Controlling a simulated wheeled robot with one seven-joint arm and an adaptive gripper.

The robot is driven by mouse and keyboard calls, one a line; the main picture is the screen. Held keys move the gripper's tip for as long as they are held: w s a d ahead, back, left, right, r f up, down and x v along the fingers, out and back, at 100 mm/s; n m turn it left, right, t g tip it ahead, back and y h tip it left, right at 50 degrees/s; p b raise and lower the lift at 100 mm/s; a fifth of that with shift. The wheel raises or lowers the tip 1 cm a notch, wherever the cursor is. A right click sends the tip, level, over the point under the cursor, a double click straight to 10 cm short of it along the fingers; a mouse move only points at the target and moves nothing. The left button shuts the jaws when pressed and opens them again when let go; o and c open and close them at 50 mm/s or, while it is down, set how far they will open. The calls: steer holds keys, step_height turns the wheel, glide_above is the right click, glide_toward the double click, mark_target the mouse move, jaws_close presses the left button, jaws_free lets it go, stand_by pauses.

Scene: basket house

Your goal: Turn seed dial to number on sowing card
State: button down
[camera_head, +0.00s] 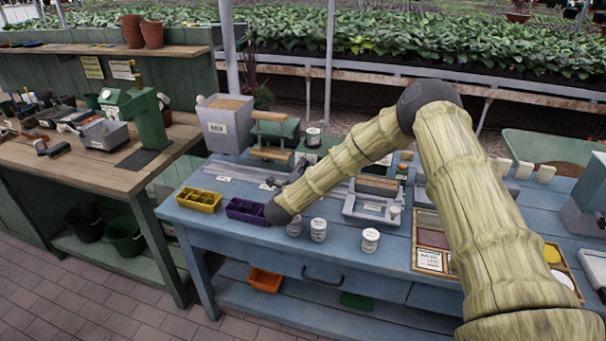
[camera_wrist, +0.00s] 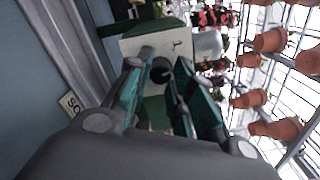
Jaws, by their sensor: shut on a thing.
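In the wrist view, the teal fingers of my gripper (camera_wrist: 168,84) are shut on a dark round knob (camera_wrist: 160,66), which I take to be the seed dial. The knob sits in front of a pale plate (camera_wrist: 136,46) with a small dark mark on it. The fingers cover part of the knob, and no dial number is readable.
On the blue bench (camera_head: 330,265) stand a purple tray (camera_head: 246,211), a yellow tray (camera_head: 199,199), several white tins (camera_head: 370,240) and a grey bin (camera_head: 225,128). A grey device (camera_head: 374,199) stands right of my forearm. A wooden bench (camera_head: 85,170) is at left.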

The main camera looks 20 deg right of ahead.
steer(key=n+b, duration=0.2)
steer(key=n, duration=0.3)
steer(key=shift+n, duration=0.3)
stand_by(0.4)
steer(key=c, duration=1.2)
jaws_free()
steer(key=shift+c, duration=0.2)
steer(key=shift+a, duration=0.1)
steer(key=v, duration=1.2)
